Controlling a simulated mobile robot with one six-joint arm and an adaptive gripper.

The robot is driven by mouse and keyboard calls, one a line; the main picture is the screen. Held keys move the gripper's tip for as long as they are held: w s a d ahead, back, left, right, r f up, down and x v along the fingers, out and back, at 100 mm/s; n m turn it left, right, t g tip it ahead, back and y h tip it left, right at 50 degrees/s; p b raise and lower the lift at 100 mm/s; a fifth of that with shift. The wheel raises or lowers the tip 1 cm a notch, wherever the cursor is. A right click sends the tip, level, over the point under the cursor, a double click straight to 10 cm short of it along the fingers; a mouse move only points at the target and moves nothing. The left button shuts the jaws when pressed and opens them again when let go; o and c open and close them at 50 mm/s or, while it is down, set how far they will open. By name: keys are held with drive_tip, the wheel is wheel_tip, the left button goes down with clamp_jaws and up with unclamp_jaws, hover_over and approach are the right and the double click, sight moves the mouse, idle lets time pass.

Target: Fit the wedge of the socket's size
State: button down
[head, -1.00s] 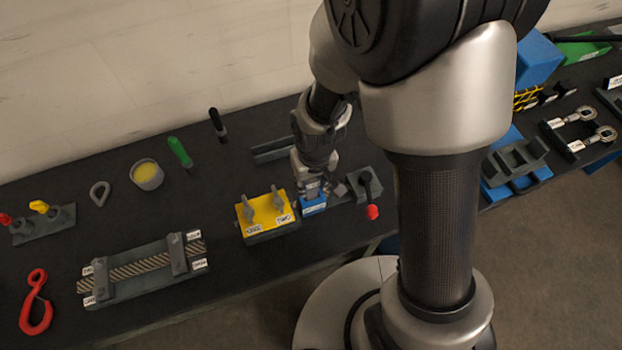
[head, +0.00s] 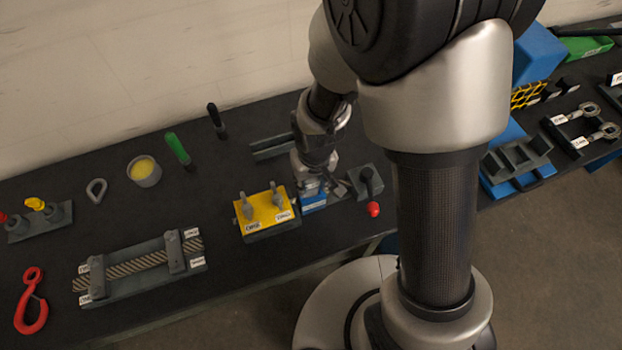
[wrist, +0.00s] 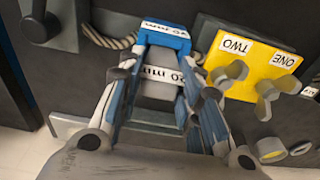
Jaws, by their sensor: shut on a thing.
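My gripper (head: 313,190) is low over the bench, directly above a blue block (head: 313,204). In the wrist view its two fingers (wrist: 166,80) stand on either side of a grey piece with a white "mm" label (wrist: 161,76), which looks like the wedge, and are shut on it. The blue block (wrist: 165,36), with its own upside-down "mm" label, lies just beyond the fingertips. Its number is hard to read. A twisted rope (wrist: 105,38) runs up beside the block at left. The fingers hide how the grey piece and the blue block meet.
A yellow block (head: 262,212) with two grey winged knobs, labelled ONE and TWO in the wrist view, stands close left of my gripper. A rope fixture (head: 140,268) lies farther left.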

drive_tip(key=shift+f+b, duration=1.1)
drive_tip(key=shift+f, duration=0.2)
drive_tip(key=c, duration=1.1)
unclamp_jaws()
drive_tip(key=shift+o, duration=0.2)
drive_tip(key=shift+r, duration=0.6)
wheel_tip(320, 180, up, 11)
drive_tip(key=s, duration=0.1)
drive_tip(key=s+d+r+m+t+b, duration=0.3)
drive_tip(key=s+d+r, duration=0.8)
drive_tip(key=s, duration=0.1)
drive_tip(key=shift+s, duration=0.25)
